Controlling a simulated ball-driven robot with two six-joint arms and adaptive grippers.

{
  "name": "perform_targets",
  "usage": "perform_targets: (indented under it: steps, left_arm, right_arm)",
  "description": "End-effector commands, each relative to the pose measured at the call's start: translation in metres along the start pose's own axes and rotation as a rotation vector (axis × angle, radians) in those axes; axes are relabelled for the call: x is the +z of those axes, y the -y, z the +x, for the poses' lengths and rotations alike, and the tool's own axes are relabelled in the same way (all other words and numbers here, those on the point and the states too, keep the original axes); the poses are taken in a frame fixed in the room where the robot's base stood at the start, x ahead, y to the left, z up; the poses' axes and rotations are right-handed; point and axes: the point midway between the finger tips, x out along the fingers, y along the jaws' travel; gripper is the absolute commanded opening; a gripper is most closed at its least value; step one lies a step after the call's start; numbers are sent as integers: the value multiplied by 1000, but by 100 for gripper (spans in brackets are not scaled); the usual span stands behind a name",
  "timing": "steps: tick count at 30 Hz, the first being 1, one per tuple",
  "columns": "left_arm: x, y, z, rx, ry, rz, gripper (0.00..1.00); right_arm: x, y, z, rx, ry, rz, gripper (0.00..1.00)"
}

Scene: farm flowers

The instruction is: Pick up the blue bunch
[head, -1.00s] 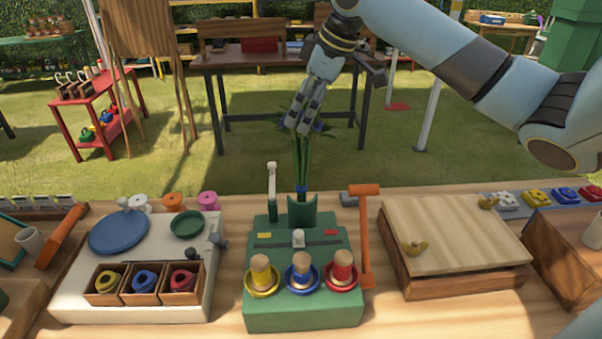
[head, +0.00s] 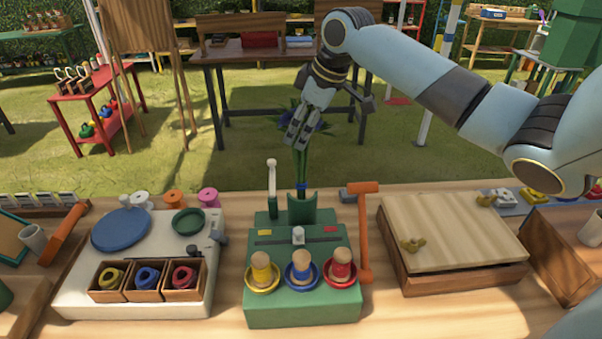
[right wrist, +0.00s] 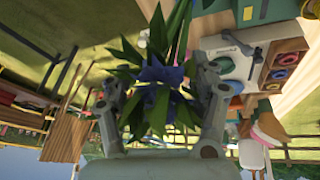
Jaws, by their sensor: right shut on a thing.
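The blue bunch (head: 301,160) stands upright with its green stems at the green holder (head: 303,210) on the back of the green stand (head: 301,312). A blue band (head: 301,187) wraps the stems low down. My right gripper (head: 300,138) points down at the top of the bunch and is shut on it. In the right wrist view the blue flowers (right wrist: 163,90) and green leaves sit between the two fingers of my right gripper (right wrist: 165,100). Most of the flower heads are hidden by the fingers in the head view. My left gripper is not in view.
An orange lever (head: 364,235) rises right of the stand, and a pale lever (head: 272,188) rises left of the holder. A wooden board box (head: 455,235) is at right. A white station (head: 75,285) with trays is at left.

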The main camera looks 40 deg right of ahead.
Motion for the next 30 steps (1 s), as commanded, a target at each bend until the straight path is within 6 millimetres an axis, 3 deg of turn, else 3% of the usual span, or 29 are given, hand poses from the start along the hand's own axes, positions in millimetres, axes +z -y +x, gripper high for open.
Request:
perform_targets:
  steps: [1, 9, 17, 30]
  left_arm:
    - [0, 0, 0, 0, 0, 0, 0]
    - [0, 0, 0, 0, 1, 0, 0]
    - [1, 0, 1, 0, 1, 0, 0]
    - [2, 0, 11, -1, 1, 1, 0]
  right_arm:
    - [0, 0, 0, 1, 0, 0, 41]
    - [0, 0, 0, 1, -1, 0, 6]
    - [-2, -1, -4, 3, -2, -1, 5]
    - [-33, -12, -78, 3, -4, -1, 5]
